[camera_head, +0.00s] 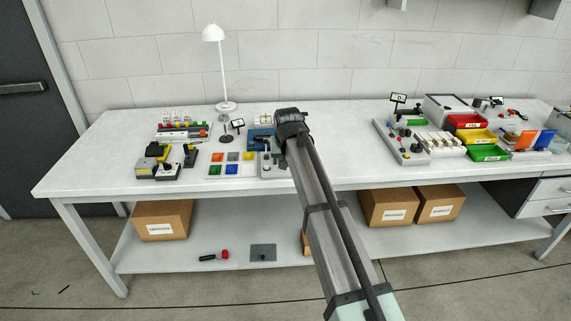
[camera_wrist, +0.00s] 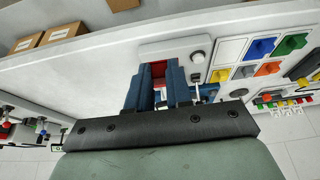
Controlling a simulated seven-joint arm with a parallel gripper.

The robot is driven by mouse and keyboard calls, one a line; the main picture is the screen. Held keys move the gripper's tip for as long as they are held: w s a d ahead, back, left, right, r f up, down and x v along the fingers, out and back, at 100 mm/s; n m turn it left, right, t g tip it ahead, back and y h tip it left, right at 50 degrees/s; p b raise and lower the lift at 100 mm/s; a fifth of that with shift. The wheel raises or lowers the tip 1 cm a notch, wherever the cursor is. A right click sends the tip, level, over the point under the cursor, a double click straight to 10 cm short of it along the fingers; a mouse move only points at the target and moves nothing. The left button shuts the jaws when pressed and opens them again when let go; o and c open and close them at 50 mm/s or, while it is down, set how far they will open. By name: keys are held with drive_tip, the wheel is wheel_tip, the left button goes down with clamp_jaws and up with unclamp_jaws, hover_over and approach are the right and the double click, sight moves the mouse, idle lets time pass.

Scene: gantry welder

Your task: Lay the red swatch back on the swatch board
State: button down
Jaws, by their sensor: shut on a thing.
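The swatch board (camera_head: 207,177) lies on the bench left of my arm. It is a white panel with orange, grey and yellow swatches in its back row and green and blue swatches in front. Its front cell on the right, beside the blue swatch, is a bare white spot; that cell (camera_wrist: 230,50) also shows in the wrist view. My gripper (camera_wrist: 157,85) is shut on the red swatch (camera_wrist: 158,69), seen between its blue fingers and partly hidden by them. The fingers are over the bench, apart from the board. In the head view my arm hides them.
A grey box with a round knob (camera_wrist: 197,57) stands between my fingers and the board. The bench's front strip is clear.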

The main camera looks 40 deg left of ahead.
drive_tip(key=shift+r, duration=0.6)
drive_tip(key=shift+s, duration=0.1)
drive_tip(key=s+a, duration=0.2)
drive_tip(key=a, duration=0.5)
drive_tip(key=s+a+f, duration=0.1)
drive_tip(key=s+a, duration=0.1)
drive_tip(key=a, duration=0.5)
drive_tip(key=shift+a+f, duration=0.3)
drive_tip(key=shift+f, duration=0.2)
drive_tip(key=shift+f, duration=2.25)
